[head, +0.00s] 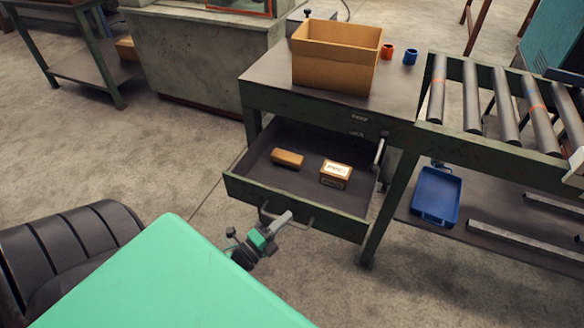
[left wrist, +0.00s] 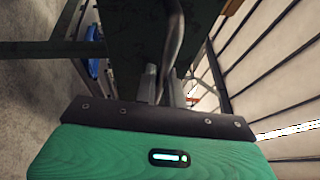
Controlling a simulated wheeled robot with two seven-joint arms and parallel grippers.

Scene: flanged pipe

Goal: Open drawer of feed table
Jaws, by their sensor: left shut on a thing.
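The drawer (head: 300,205) of the green feed table (head: 258,98) stands pulled out, its inside open to view. A bar handle (head: 302,222) runs along its front. My left gripper (head: 286,218) is at this handle and shut on it. In the left wrist view the handle (left wrist: 174,40) comes down between the fingers (left wrist: 164,85). A brown block (head: 287,158) and a small labelled box (head: 336,174) lie in the drawer. My right gripper is not in view.
A cardboard box (head: 336,55), an orange cup (head: 387,51) and a blue cup (head: 410,57) stand on the table top. A roller conveyor (head: 505,105) adjoins on the right. A blue tray (head: 436,196) lies on the low shelf below it. Floor left of the drawer is clear.

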